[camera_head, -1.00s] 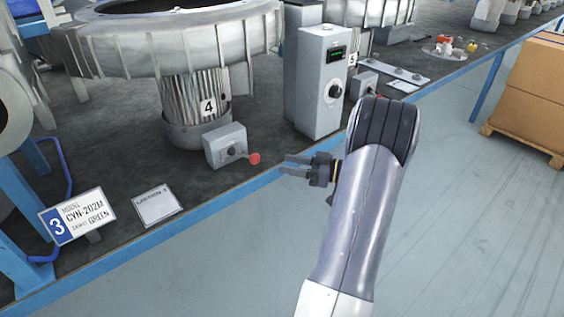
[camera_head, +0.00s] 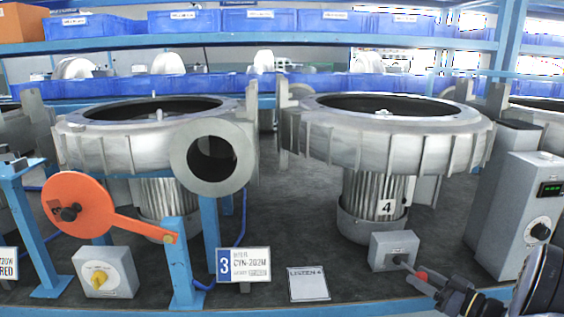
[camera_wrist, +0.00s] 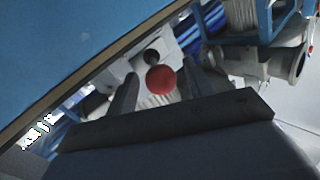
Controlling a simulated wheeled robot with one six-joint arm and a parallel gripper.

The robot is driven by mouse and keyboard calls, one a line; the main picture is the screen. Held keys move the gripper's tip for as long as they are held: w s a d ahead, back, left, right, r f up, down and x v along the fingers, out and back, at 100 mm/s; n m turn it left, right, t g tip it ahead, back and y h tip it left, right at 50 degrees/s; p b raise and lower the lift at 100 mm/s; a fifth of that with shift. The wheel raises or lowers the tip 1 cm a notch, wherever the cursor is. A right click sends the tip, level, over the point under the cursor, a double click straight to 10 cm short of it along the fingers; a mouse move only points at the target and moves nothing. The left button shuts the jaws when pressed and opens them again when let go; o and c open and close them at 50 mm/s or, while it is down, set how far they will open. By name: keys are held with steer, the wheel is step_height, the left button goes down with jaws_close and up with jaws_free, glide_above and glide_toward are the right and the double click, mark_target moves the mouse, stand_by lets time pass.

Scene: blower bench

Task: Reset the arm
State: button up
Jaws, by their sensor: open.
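My gripper (camera_head: 432,286) is at the lower right of the head view, at the bench's front edge, with my arm coming in from the right. In the wrist view its two fingers (camera_wrist: 160,88) are spread with nothing held between them. A red ball knob (camera_head: 421,276) on a small grey lever box (camera_head: 392,251) is close to the fingertips in the head view. In the wrist view the red knob (camera_wrist: 161,79) appears between the fingers, beyond them. I cannot tell the exact gap.
A blower marked 4 (camera_head: 386,135) stands behind the lever box. A grey control box (camera_head: 512,222) is on the right. A sign marked 3 (camera_head: 243,264), a white card (camera_head: 308,284) and an orange lever (camera_head: 80,205) are to the left. Blue shelving (camera_head: 270,41) spans the back.

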steer(key=shift+w+a, duration=0.3)
steer(key=shift+s+b, duration=0.15)
steer(key=shift+b, duration=0.15)
steer(key=shift+r, duration=0.1)
